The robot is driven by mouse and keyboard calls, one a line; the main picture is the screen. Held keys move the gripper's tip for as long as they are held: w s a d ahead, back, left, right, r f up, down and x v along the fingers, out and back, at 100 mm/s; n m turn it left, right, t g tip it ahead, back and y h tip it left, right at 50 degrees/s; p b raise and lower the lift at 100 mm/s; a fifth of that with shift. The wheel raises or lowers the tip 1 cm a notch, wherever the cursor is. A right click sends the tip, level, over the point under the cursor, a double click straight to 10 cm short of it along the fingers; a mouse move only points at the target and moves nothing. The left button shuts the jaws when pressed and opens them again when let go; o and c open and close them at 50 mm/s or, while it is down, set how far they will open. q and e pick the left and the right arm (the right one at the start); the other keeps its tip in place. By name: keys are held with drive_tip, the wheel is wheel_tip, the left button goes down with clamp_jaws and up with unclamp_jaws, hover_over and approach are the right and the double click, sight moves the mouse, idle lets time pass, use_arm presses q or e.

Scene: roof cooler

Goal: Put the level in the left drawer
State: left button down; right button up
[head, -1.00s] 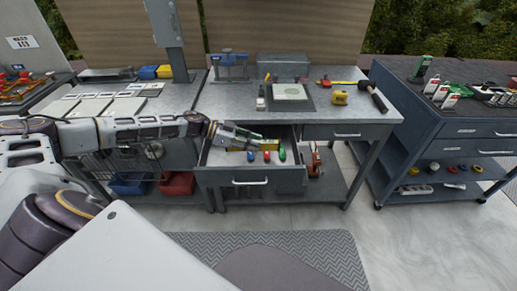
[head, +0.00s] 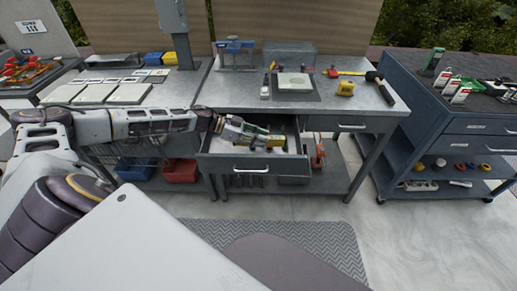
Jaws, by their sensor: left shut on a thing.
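The left drawer (head: 222,163) of the middle workbench is pulled open. My left gripper (head: 262,137) reaches in from the left and is over the drawer's inside. It is shut on the level (head: 275,141), a small yellow-green bar that shows at the fingertips. The gripper hides part of the level and of the drawer floor. I cannot tell whether the level touches the drawer floor. My right gripper is not in view.
The workbench top (head: 225,97) holds a yellow tape measure (head: 345,88), a hammer (head: 380,90) and a pale square plate (head: 294,82). The right drawer (head: 350,126) is shut. A blue tool cart (head: 450,125) stands right, and red and blue bins (head: 180,171) sit below left.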

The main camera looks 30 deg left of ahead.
use_arm(q)
drive_tip(key=shift+f+b, duration=0.3)
drive_tip(key=shift+f, duration=1.55)
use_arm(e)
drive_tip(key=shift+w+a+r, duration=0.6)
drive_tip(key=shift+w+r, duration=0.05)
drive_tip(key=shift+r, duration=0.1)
use_arm(q)
drive_tip(key=shift+f, duration=0.1)
